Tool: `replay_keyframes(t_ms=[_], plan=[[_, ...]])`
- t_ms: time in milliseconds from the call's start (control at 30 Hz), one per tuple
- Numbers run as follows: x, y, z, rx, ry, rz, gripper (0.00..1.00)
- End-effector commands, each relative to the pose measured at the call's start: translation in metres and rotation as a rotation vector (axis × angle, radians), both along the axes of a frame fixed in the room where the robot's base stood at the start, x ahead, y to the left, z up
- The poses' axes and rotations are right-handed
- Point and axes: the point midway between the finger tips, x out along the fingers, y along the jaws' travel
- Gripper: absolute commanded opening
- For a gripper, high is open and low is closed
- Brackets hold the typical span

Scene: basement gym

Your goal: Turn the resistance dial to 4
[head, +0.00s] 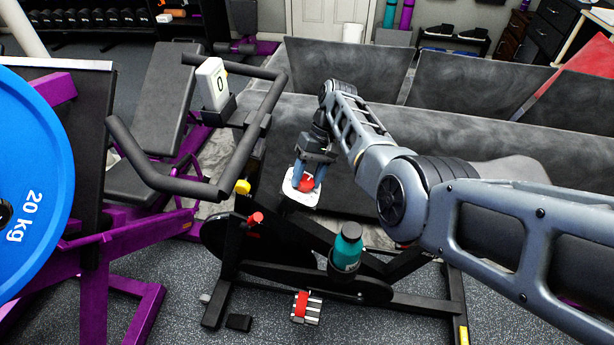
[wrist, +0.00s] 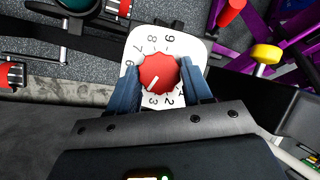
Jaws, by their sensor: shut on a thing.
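The resistance dial is a red scalloped knob (head: 306,184) on a white plate (head: 292,190), on the exercise bike. In the wrist view the red knob (wrist: 158,70) stands between the blue fingers of my gripper (wrist: 160,78), which is shut on it. The knob's white pointer line runs toward the lower left of the plate (wrist: 137,38). It aims past the 3, toward the spot next to the left finger. The figure there is partly covered, so I cannot read it clearly. The 6, 7, 8, 9, 3 and 2 show around the knob.
A teal bottle (head: 347,248) stands in a holder below the dial. A red lever (head: 256,218) and yellow knob (head: 242,187) are to the left. A blue weight plate (head: 35,180) is far left.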

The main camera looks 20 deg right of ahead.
Motion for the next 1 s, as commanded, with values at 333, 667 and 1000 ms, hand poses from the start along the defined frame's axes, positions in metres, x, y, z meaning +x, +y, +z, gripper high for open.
replay_keyframes(t_ms=[333,667,1000], plan=[[0.0011,-0.0018,0.0006,0.035,0.045,-0.123,0.19],[0.0012,-0.0021,0.0005,0.042,0.053,-0.146,0.19],[0.001,-0.0021,0.0003,0.041,0.054,-0.144,0.61]])
